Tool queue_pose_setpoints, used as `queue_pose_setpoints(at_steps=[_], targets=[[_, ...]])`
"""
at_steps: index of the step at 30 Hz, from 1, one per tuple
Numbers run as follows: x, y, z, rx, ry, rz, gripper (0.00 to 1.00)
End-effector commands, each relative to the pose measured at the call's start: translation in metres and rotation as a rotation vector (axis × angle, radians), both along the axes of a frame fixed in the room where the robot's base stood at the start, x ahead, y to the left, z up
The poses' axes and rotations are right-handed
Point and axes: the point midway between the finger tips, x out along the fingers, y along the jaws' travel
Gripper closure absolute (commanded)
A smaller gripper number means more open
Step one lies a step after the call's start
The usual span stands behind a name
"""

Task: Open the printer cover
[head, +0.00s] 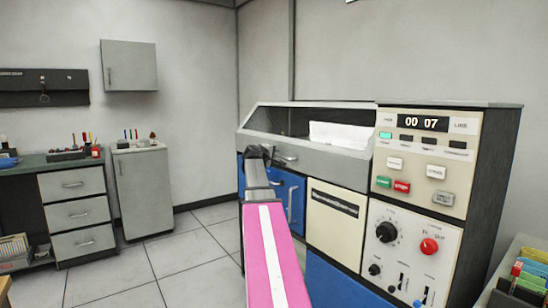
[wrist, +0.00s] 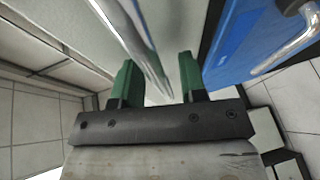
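The printer (head: 335,210) stands right of centre in the head view. Its grey cover (head: 330,154) has a sloped frame, with white paper (head: 340,135) visible behind it; the cover looks down. A metal handle (head: 286,157) sits on the cover's front. My gripper (head: 262,154) is at the left part of this front, close to the handle. In the wrist view, my gripper (wrist: 157,78) has its two green fingers spread. A shiny bar (wrist: 137,45), seemingly the cover handle, runs between the fingertips; whether it touches them I cannot tell.
A blue door (wrist: 255,45) with a chrome handle lies close to the right finger. The control panel (head: 425,160) is right of the cover.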

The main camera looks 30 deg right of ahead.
Motion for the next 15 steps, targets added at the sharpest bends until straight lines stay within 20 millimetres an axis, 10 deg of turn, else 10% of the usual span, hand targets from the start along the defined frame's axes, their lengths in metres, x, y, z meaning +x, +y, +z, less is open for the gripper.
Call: queue_pose_setpoints(at_steps=[5, 15], targets=[[-0.0001, 0.0002, -0.0001, 0.0, 0.0, 0.0, 1.0], [0.0003, 0.0031, 0.0063, 0.011, 0.0, 0.0, 1.0]])
